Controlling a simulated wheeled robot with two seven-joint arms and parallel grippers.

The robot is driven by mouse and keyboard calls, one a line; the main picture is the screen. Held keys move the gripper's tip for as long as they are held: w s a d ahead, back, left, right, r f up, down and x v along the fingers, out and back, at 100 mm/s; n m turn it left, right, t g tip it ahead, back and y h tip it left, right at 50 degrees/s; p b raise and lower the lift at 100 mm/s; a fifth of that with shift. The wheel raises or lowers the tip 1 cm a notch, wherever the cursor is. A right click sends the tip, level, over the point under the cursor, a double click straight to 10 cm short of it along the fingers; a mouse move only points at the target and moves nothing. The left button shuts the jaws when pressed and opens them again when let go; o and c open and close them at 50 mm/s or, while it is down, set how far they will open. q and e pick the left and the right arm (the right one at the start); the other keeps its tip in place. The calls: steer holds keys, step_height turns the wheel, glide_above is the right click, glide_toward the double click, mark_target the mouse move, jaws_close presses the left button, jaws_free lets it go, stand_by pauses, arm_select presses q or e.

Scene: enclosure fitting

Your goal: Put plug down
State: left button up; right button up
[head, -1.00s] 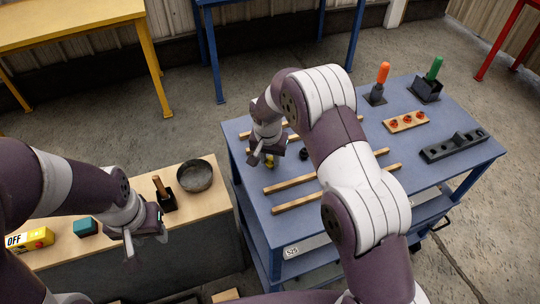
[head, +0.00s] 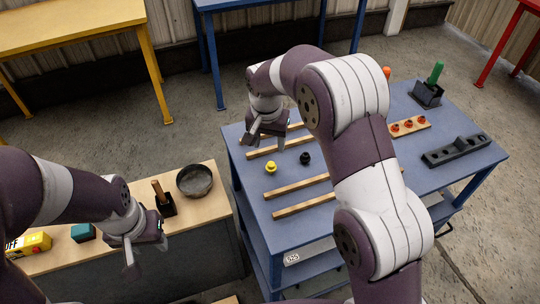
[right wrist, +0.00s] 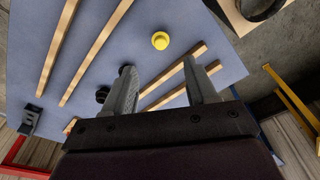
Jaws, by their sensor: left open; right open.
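A yellow plug (head: 271,167) stands on the blue table (head: 240,172), between the wooden rails. It also shows in the right wrist view (right wrist: 160,41), apart from the fingers. A black plug (head: 305,158) stands to its right; in the right wrist view a black round thing (right wrist: 102,94) shows beside the left finger. My right gripper (head: 267,143) is open and empty, above the table behind the yellow plug. Its two fingers show spread in the right wrist view (right wrist: 163,88). My left gripper (head: 146,262) is open and empty, near the front of the wooden-topped bench.
Wooden rails (head: 304,203) lie on the blue table. A strip with red parts (head: 409,126), a dark block (head: 456,150) and a green-handled tool (head: 435,74) are at right. The bench holds a round pan (head: 195,180), a wooden-handled tool (head: 162,198) and a teal block (head: 83,232).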

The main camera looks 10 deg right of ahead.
steer(key=s+d+n, duration=0.2)
steer(key=s+d, duration=0.2)
steer(key=s, duration=0.7)
steer(key=s+d+n, duration=0.3)
steer(key=s+d, duration=0.1)
steer(key=s, duration=0.8)
steer(key=shift+f+y, duration=0.3)
